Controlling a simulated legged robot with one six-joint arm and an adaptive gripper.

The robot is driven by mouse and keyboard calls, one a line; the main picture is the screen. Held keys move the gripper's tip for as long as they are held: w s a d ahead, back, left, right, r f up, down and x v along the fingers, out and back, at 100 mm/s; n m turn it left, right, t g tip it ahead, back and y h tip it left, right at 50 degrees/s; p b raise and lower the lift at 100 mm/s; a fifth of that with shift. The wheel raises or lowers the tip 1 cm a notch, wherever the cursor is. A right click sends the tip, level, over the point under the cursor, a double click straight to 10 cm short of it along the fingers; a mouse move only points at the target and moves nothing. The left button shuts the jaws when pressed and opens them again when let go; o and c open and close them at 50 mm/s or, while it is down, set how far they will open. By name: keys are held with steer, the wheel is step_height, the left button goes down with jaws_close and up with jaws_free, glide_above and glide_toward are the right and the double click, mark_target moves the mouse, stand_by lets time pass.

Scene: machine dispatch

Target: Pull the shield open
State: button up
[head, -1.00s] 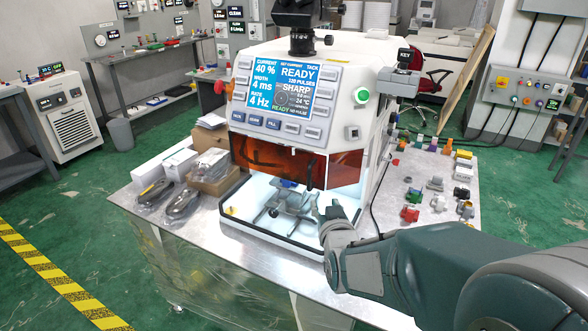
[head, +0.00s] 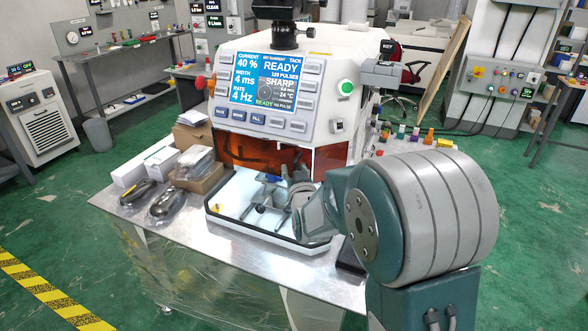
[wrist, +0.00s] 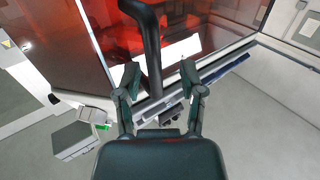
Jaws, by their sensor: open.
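The orange see-through shield (head: 236,150) covers the front of the white machine, above its lit work bay. It looks lowered in the head view. In the wrist view the red-tinted shield (wrist: 103,22) fills the upper part, with a black bar handle (wrist: 152,45) running down its face. My gripper (wrist: 160,75) is open, with one finger on each side of the handle's lower stretch. I cannot tell whether either finger touches it.
The machine's screen (head: 276,82) reads READY. A metal table (head: 180,250) carries the machine. Boxes and bagged cables (head: 168,200) lie left of it. A small metal fixture (head: 265,195) stands in the bay below the shield. Small coloured parts (head: 428,137) lie at the right.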

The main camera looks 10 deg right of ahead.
steer(key=shift+w, duration=0.25)
steer(key=shift+d, duration=0.2)
jaws_close()
steer(key=shift+a, duration=0.15)
